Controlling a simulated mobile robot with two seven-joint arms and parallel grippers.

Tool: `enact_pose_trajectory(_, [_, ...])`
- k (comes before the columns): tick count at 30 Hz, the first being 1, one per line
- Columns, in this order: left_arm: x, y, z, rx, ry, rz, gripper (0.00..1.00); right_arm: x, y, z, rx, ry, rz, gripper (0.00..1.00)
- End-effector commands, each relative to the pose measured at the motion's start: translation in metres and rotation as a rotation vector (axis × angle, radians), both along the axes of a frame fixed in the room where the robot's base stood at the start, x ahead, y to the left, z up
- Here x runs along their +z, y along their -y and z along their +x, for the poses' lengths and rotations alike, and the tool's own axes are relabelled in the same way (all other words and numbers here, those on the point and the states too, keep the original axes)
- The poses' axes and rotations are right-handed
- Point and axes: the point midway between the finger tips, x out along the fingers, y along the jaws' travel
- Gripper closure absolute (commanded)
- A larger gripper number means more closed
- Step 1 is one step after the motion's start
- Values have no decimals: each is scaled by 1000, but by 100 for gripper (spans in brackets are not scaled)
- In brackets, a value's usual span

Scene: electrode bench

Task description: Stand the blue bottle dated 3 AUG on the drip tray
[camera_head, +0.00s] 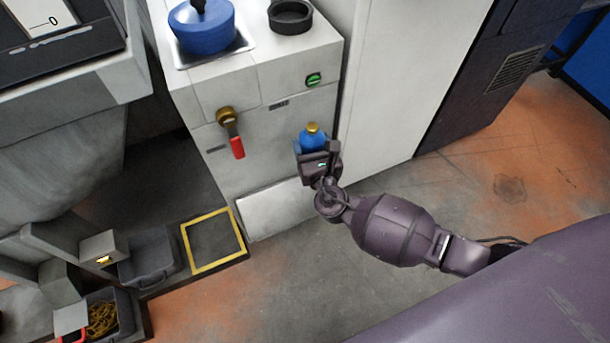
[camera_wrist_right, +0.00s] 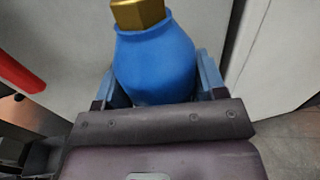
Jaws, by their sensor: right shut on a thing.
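A blue bottle (camera_head: 313,140) with a gold cap is held upright or nearly so in my right gripper (camera_head: 317,153), in front of the pale cabinet. The bottle (camera_wrist_right: 155,62) fills the middle of the right wrist view, with a blue-grey finger on each side of it. No date can be read on the side that shows; its lower part is hidden by the gripper. A shallow metal tray (camera_head: 247,42) on the cabinet top has a blue lidded pot (camera_head: 203,27) on it. I cannot tell whether this is the drip tray. My left gripper is not in view.
A black ring-shaped dish (camera_head: 290,17) stands on the cabinet top. A brass valve with a red handle (camera_head: 237,147) sticks out from the cabinet front, left of the bottle. A yellow-edged square (camera_head: 243,240) and grey bins (camera_head: 148,258) lie lower left. The floor at right is clear.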

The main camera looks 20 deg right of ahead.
Motion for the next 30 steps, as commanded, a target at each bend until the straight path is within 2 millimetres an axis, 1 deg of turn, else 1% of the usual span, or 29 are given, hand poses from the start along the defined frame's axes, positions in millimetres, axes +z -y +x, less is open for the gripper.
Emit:
enact_pose_trajectory(1, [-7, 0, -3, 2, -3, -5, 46, -21, 0, -3, 0, -13, 0, 77])
enact_pose_trajectory(9, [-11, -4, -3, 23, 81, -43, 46, -73, 0, -3, 0, -10, -2, 77])
enact_pose_trajectory(13, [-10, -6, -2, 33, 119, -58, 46, -89, 0, -2, 0, -6, -1, 77])
enact_pose_trajectory(20, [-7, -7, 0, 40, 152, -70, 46, -99, 0, 0, 0, 0, 0, 77])
enact_pose_trajectory(25, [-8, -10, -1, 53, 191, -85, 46, -124, 0, -2, 0, -6, -1, 77])
enact_pose_trajectory(27, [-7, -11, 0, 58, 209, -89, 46, -132, 0, -2, 0, -5, 0, 77])
enact_pose_trajectory(30, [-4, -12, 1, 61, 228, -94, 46, -136, 0, 0, -1, -1, -1, 77])
